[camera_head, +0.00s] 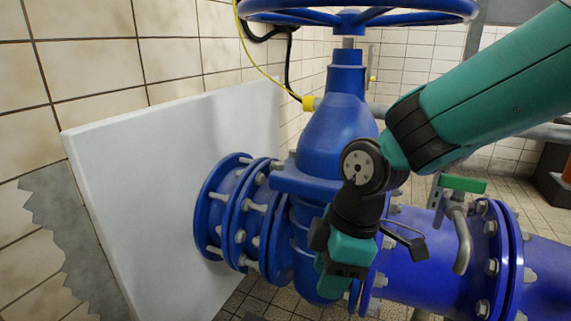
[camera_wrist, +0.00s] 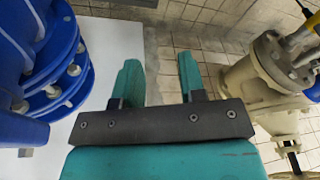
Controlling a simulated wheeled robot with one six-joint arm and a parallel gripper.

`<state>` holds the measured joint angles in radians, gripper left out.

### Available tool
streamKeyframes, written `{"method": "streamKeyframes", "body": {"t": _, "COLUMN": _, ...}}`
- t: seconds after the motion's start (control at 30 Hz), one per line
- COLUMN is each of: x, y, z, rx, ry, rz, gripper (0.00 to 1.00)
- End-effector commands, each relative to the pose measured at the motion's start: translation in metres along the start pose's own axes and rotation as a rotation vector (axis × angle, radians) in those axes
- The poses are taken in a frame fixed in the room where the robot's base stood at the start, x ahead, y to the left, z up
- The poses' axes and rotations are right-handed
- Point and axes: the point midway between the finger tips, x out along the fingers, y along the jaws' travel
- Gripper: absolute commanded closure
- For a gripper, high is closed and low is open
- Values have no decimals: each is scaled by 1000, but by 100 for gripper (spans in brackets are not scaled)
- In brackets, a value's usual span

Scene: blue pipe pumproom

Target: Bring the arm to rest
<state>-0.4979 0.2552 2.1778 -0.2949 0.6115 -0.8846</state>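My arm is teal and black and reaches in from the upper right in the head view. My gripper (camera_head: 338,285) hangs low in front of the blue valve body (camera_head: 335,125), pointing down. I cannot tell in this view whether it touches the valve. In the wrist view my gripper (camera_wrist: 159,78) has its two teal fingers spread apart with nothing between them. Tiled floor and a white panel edge show past the fingers. The fingertips are hard to make out in the head view.
A blue handwheel (camera_head: 350,14) sits on top of the valve. Bolted blue flanges (camera_head: 225,210) stand left, before a white panel (camera_head: 165,150). A blue pipe (camera_head: 425,265) runs right, near a green-handled tap (camera_head: 462,185). A cream valve (camera_wrist: 262,85) stands right in the wrist view.

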Motion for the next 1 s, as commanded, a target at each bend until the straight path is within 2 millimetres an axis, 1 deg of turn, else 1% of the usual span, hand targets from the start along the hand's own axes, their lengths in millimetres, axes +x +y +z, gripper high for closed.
{"method": "streamKeyframes", "body": {"t": 0.03, "x": -21, "y": -14, "z": 11, "rx": 125, "ry": 24, "rz": 11, "gripper": 63}}
{"method": "streamKeyframes", "body": {"t": 0.1, "x": -40, "y": -35, "z": 24, "rx": 294, "ry": 47, "rz": 10, "gripper": 63}}
{"method": "streamKeyframes", "body": {"t": 0.2, "x": -59, "y": -61, "z": 38, "rx": 494, "ry": 75, "rz": 7, "gripper": 63}}
{"method": "streamKeyframes", "body": {"t": 0.3, "x": -71, "y": -85, "z": 50, "rx": 666, "ry": 99, "rz": 3, "gripper": 63}}
{"method": "streamKeyframes", "body": {"t": 0.47, "x": -82, "y": -121, "z": 66, "rx": 909, "ry": 132, "rz": -7, "gripper": 63}}
{"method": "streamKeyframes", "body": {"t": 0.5, "x": -89, "y": -127, "z": 67, "rx": 953, "ry": 136, "rz": -10, "gripper": 63}}
{"method": "streamKeyframes", "body": {"t": 0.53, "x": -103, "y": -125, "z": 62, "rx": 944, "ry": 133, "rz": -12, "gripper": 63}}
{"method": "streamKeyframes", "body": {"t": 0.77, "x": -155, "y": -127, "z": 48, "rx": 939, "ry": 131, "rz": -13, "gripper": 63}}
{"method": "streamKeyframes", "body": {"t": 0.87, "x": -185, "y": -128, "z": 41, "rx": 938, "ry": 131, "rz": -12, "gripper": 63}}
{"method": "streamKeyframes", "body": {"t": 0.97, "x": -221, "y": -130, "z": 32, "rx": 937, "ry": 131, "rz": -12, "gripper": 63}}
{"method": "streamKeyframes", "body": {"t": 1.0, "x": -237, "y": -131, "z": 28, "rx": 937, "ry": 131, "rz": -12, "gripper": 63}}
